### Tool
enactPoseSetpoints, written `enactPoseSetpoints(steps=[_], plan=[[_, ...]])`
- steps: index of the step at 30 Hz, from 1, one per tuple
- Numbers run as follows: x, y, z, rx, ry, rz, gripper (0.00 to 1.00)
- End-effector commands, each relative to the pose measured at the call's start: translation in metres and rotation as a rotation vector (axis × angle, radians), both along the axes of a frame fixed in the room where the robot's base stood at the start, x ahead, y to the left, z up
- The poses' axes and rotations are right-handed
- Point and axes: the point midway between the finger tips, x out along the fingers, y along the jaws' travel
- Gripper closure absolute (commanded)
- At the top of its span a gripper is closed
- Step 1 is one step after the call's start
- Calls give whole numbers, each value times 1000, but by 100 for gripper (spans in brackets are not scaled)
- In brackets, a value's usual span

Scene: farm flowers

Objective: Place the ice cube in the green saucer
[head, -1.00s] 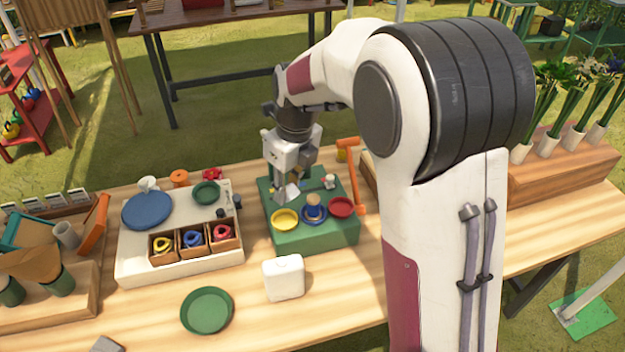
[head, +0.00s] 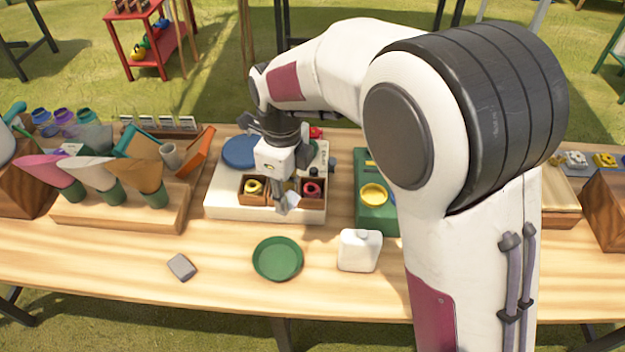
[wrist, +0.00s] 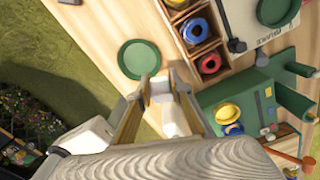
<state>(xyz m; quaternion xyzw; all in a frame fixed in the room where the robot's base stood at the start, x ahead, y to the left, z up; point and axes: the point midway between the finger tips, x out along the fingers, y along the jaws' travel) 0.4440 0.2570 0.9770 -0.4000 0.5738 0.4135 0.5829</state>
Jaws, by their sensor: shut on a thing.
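The green saucer (head: 278,259) lies empty on the front of the wooden table. It also shows in the wrist view (wrist: 139,59), just beyond my fingertips. My gripper (head: 284,204) points down above the front of the white board with the ring boxes, behind the saucer in the head view. In the wrist view my gripper (wrist: 160,86) is shut on a small pale block, the ice cube (wrist: 160,88). The fingers partly hide the cube, and its edges blend with the white behind it. The cube is apart from the saucer.
A white jug (head: 360,251) stands right of the saucer. A grey block (head: 181,267) lies to its left. The white board (head: 230,209) carries boxes of coloured rings and a blue plate (head: 241,151). A green block (head: 366,217) with a yellow dish stands right.

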Motion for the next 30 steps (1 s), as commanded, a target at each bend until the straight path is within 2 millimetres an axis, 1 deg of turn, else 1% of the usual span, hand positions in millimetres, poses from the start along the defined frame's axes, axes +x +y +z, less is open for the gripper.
enactPoseSetpoints(steps=[1, 6, 15, 24, 30], plan=[[-9, 10, -2, -6, 2, 40, 93], [-34, 35, -8, -29, 9, 166, 93], [-85, 71, -21, -76, 19, 395, 93], [-140, 92, -38, -121, 13, 634, 93], [-177, 96, -51, -156, 1, 808, 93]])
